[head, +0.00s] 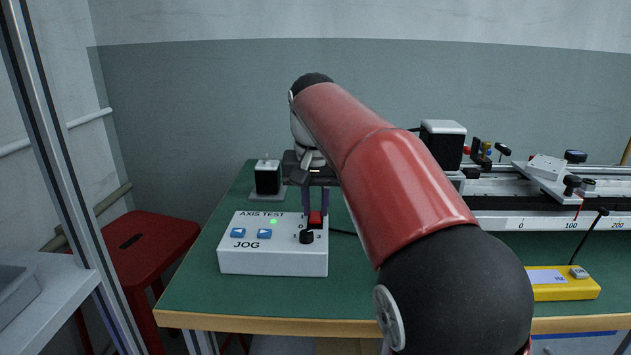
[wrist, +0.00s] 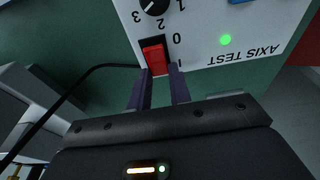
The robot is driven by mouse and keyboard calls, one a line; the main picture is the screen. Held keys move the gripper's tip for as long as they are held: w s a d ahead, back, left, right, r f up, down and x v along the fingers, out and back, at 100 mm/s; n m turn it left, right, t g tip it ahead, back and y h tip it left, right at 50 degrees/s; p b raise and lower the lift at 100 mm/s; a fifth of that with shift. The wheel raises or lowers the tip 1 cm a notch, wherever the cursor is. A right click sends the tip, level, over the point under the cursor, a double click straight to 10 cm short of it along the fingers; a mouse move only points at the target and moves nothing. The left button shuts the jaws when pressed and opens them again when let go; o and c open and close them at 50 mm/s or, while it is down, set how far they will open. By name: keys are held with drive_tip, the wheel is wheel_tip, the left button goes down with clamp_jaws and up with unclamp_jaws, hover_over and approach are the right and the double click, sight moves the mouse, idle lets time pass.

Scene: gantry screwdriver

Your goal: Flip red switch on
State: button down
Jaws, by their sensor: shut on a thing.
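The red switch (head: 316,218) is a rocker in a black frame on the top of the white AXIS TEST box (head: 270,262), at its back right. In the wrist view the red switch (wrist: 154,57) shows beside printed 0 and I marks. A green lamp (head: 273,221) on the box is lit. My gripper (head: 315,208) points down at the switch from behind. In the wrist view its two dark fingers (wrist: 160,74) reach the I end of the switch, shut on it with a narrow gap between them. I cannot tell which way the rocker is tilted.
A black knob (head: 306,237) stands just in front of the switch, and blue jog buttons (head: 251,233) lie to the left. A black cable leaves the box on the right. A linear rail (head: 500,222) and a yellow device (head: 565,288) are farther right on the green table.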

sight(315, 214)
drive_tip(key=shift+w+r+g+p, duration=0.15)
drive_tip(key=shift+w+g+p, duration=0.05)
drive_tip(key=shift+g+p, duration=0.35)
drive_tip(key=shift+f, duration=0.2)
drive_tip(key=c, duration=1.3)
unclamp_jaws()
drive_tip(key=r, duration=0.7)
drive_tip(key=shift+s+r, duration=0.25)
drive_tip(key=shift+r, duration=0.15)
